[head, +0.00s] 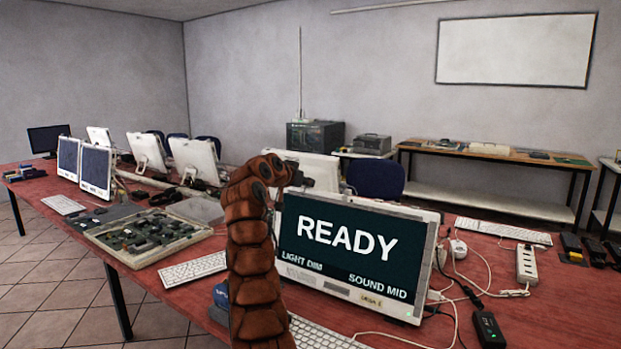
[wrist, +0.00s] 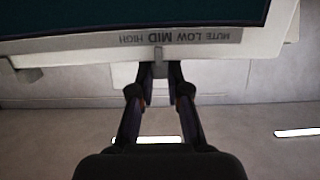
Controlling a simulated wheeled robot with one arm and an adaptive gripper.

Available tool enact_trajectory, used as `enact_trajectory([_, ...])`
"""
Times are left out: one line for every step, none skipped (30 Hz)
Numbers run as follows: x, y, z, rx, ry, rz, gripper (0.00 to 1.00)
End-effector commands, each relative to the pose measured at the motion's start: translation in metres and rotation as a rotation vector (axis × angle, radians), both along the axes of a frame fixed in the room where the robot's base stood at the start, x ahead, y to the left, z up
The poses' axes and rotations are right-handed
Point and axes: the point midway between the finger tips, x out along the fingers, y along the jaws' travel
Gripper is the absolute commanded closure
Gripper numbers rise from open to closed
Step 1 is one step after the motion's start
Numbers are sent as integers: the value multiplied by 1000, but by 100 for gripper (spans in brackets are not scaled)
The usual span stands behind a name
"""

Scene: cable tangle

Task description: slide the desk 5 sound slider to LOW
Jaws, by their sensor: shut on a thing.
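The monitor (head: 350,235) stands on the red desk; its screen reads READY, LIGHT DIM and SOUND MID. A small label on its lower frame is too blurred to read. In the wrist view the label strip (wrist: 205,36) appears upside down, running HIGH, MID, LOW, MUTE from left to right. The small grey slider tab (wrist: 158,54) stands at MID. My gripper (wrist: 160,70) is shut on the slider tab, with one dark finger on each side of it. In the head view my brown arm rises left of the monitor, and the gripper tips cannot be made out.
A keyboard (head: 325,336) lies in front of the monitor. Cables, a power strip (head: 527,264) and a black adapter (head: 488,328) lie to its right. A tray of circuit boards (head: 147,236) and another keyboard (head: 193,269) lie to the left.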

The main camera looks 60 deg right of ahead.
Motion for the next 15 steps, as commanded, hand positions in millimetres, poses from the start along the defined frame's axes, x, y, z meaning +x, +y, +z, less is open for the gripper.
enact_trajectory([5, 0, 7, -1, 1, 0, 100])
enact_trajectory([7, 0, 7, -2, 1, 0, 100])
enact_trajectory([11, 0, 6, -2, 1, 2, 100])
enact_trajectory([13, 1, 6, -2, 1, 2, 100])
enact_trajectory([15, 1, 6, -2, 0, 1, 100])
enact_trajectory([18, 1, 5, -2, 0, 1, 100])
enact_trajectory([19, 1, 4, -2, 0, 1, 100])
enact_trajectory([20, 1, 4, -2, 1, 2, 100])
enact_trajectory([22, 1, 3, -3, 1, 2, 100])
enact_trajectory([22, 1, 3, -3, 1, 0, 100])
enact_trajectory([23, 1, 2, -3, 1, 0, 100])
enact_trajectory([23, 1, 2, -3, 1, 0, 100])
enact_trajectory([23, 1, 1, -3, 1, 0, 100])
enact_trajectory([23, 1, 1, -3, 0, 0, 100])
enact_trajectory([23, 1, 1, -3, 0, 0, 100])
